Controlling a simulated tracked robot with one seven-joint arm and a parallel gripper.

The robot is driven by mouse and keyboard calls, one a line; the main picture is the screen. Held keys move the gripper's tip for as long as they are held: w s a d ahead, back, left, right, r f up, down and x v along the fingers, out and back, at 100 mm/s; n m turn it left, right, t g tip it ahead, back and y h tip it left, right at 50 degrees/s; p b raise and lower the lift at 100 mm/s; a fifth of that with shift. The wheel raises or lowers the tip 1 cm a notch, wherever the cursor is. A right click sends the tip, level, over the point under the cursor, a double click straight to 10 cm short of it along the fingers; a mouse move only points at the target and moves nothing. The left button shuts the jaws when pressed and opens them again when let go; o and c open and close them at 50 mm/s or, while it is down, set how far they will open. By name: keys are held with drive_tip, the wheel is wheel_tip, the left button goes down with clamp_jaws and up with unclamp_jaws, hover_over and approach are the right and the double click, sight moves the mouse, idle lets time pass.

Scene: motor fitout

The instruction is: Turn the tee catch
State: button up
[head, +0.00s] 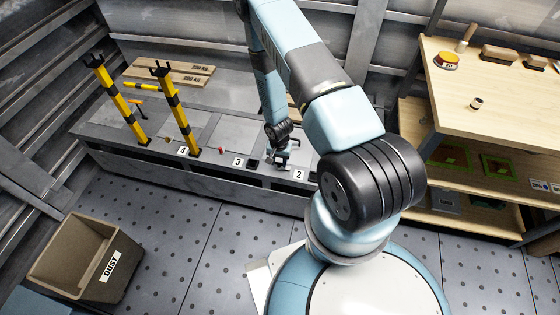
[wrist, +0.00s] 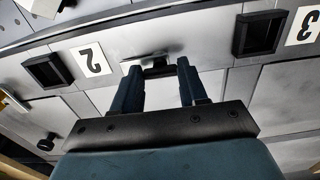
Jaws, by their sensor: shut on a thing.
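The tee catch (wrist: 157,71) is a small dark crosspiece on a pale metal plate, set in the grey bench top between the labels 2 (wrist: 92,60) and 3 (wrist: 304,27) in the wrist view. My gripper (wrist: 159,66) is shut on it, with one dark blue finger at each side of the crosspiece. In the head view my gripper (head: 280,160) is down at the bench, just left of label 2 (head: 299,174). There the catch is too small and too covered by my gripper to make out its angle.
Dark square recesses (wrist: 259,34) lie on both sides of the catch. Two yellow-and-black posts (head: 178,108) stand on the bench at left. A brown bin (head: 62,262) marked DUST stands on the floor. A wooden shelf unit (head: 490,85) is at right.

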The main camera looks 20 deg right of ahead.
drive_tip(key=shift+c, duration=1.4)
drive_tip(key=shift+d, duration=0.2)
drive_tip(key=shift+c, duration=0.2)
drive_tip(key=shift+a, duration=0.1)
drive_tip(key=shift+n, duration=0.3)
drive_tip(key=n, duration=0.8)
drive_tip(key=shift+s, duration=0.1)
drive_tip(key=n, duration=0.4)
drive_tip(key=shift+n, duration=0.3)
drive_tip(key=n, duration=0.4)
drive_tip(key=shift+a+n, duration=0.1)
drive_tip(key=shift+n, duration=0.2)
